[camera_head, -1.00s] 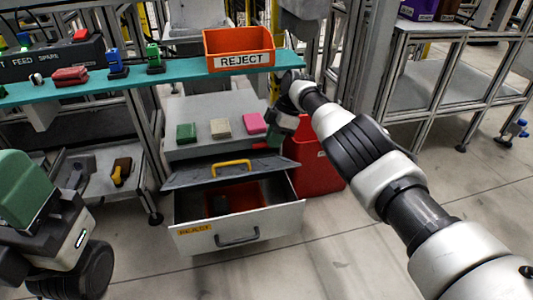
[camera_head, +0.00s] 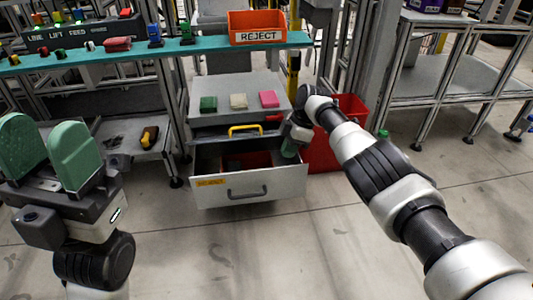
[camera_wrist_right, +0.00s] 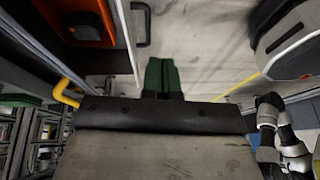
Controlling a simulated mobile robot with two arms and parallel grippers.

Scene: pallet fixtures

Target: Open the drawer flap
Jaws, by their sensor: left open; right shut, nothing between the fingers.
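The drawer (camera_head: 207,195) is pulled out, with a white front and dark handle, below a grey top. Its grey flap with a yellow handle (camera_head: 245,130) lies at the back of the drawer opening; its exact angle is unclear. The handle also shows at left in the right wrist view (camera_wrist_right: 66,93). My right gripper (camera_head: 290,149) is at the drawer's right side, apart from the yellow handle. Its green fingers are together and empty in the right wrist view (camera_wrist_right: 161,73). My left gripper (camera_head: 46,150) is open and empty at the left, away from the drawer.
Green (camera_head: 208,103), cream (camera_head: 238,101) and pink (camera_head: 269,98) blocks lie on the grey top. A red bin (camera_head: 322,155) stands right of the drawer. An orange REJECT bin (camera_head: 256,28) is on the teal shelf above. The floor in front is clear.

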